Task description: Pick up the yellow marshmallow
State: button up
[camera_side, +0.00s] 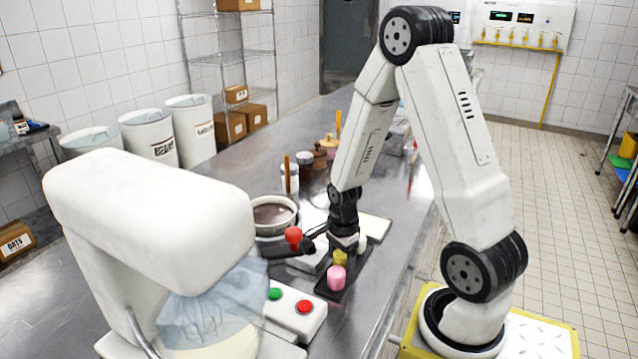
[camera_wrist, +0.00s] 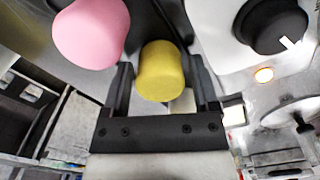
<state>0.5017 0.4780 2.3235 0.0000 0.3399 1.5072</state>
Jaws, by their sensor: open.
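The yellow marshmallow (camera_side: 340,257) stands on a dark tray (camera_side: 330,292) behind a pink marshmallow (camera_side: 337,278) in the side view. In the wrist view the yellow marshmallow (camera_wrist: 161,71) lies between the two fingers of my gripper (camera_wrist: 162,92), with a gap on each side. My gripper is open and also shows in the side view (camera_side: 345,245), just above and around the yellow marshmallow. The pink marshmallow (camera_wrist: 91,33) is close to the left finger in the wrist view. Part of the tray is hidden by the marshmallows and my gripper.
A pot of dark liquid (camera_side: 273,214) and a red ball-shaped knob (camera_side: 293,236) stand left of my gripper. A white box with green and red buttons (camera_side: 297,310) is in front. A large white machine (camera_side: 150,225) fills the left foreground. Jars (camera_side: 305,160) stand farther back.

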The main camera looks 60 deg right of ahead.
aim_at(341, 253)
jog(key=shift+c, duration=0.2)
dwell(0.3)
jog(key=c, duration=0.5)
jog(key=shift+o, duration=0.2)
jog(key=shift+r, duration=0.2)
jog(key=shift+r, duration=4.8)
jog(key=w+r, duration=0.2)
jog(key=w, duration=0.7)
jog(key=w+r, duration=0.3)
jog(key=w, duration=0.7)
jog(key=shift+w, duration=0.3)
